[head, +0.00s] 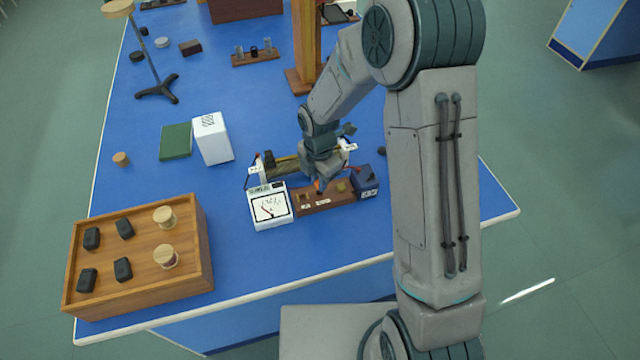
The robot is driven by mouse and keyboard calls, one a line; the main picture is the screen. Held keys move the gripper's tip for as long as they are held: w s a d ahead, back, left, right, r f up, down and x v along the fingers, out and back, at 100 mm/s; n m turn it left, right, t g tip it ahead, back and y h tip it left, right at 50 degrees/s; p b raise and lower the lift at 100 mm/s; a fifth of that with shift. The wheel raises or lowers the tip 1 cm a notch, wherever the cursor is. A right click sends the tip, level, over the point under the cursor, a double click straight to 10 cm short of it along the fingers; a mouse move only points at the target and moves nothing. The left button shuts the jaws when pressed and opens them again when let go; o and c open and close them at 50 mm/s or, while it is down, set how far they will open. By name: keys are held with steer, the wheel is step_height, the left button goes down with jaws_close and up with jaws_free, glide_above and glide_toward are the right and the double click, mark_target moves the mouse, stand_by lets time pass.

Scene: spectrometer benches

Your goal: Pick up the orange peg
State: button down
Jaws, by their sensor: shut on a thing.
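The orange peg (318,187) shows as a small patch of orange under my gripper (319,183), just above a dark wooden block (335,200) with small pale labels. My gripper points down and is shut on the orange peg. Most of the peg is hidden by the fingers, and I cannot tell whether its lower end is still in the block. A yellowish peg (341,186) stands on the block just to the right of my gripper.
A white meter (269,208) adjoins the block's left end, and a dark blue box (366,181) its right end. A coil (283,167) lies behind. A white box (212,139), a green book (176,141) and a wooden tray (140,230) stand left. The blue bench front is clear.

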steer(key=s+d+r+p, duration=0.1)
steer(key=s+d+r, duration=0.4)
steer(key=d+r, duration=0.5)
steer(key=shift+s+d+r+p, duration=0.2)
steer(key=shift+r+p, duration=0.1)
steer(key=shift+r, duration=0.45)
